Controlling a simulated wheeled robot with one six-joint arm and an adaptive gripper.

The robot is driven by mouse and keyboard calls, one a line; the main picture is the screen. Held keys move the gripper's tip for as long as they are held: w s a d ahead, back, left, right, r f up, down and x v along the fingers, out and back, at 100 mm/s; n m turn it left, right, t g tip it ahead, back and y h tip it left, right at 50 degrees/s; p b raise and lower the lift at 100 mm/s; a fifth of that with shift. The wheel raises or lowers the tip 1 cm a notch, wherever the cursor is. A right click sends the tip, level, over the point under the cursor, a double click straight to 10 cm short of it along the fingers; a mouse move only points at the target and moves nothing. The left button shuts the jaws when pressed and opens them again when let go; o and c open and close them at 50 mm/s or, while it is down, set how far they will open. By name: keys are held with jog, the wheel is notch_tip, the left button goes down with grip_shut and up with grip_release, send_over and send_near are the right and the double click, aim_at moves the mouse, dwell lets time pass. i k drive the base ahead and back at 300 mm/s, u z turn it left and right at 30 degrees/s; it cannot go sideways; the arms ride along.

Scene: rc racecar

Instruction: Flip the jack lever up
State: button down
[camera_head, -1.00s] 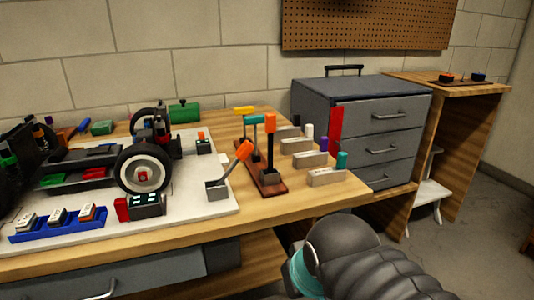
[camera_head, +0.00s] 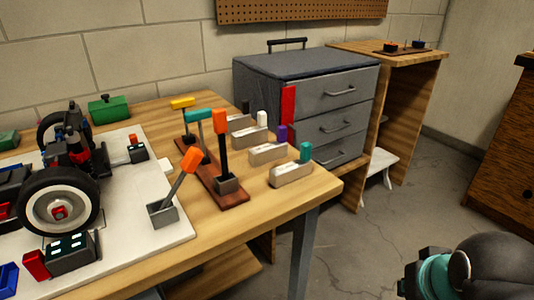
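A lever with an orange handle (camera_head: 190,161) rises from a small grey base (camera_head: 162,210) on the white board (camera_head: 140,246), to the right of the car's wheel. It tilts up and to the right; it looks like the jack lever. The car (camera_head: 62,195), with a large black tyre and pale hub, stands on the board at the left and is partly cut off. Part of my arm, dark with a teal ring, shows at the lower right, well apart from the lever. My gripper's fingertips do not show.
A red-brown rack (camera_head: 226,197) holds upright orange, teal and yellow-topped tools just right of the lever. Pale blocks with coloured pegs (camera_head: 292,174) stand near the table's right edge. A grey drawer cabinet (camera_head: 335,100) is behind. Open floor lies to the right.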

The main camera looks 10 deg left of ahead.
aim_at(192, 159)
jog(key=z, duration=0.05)
jog(key=k, duration=0.95)
jog(key=u, duration=1.5)
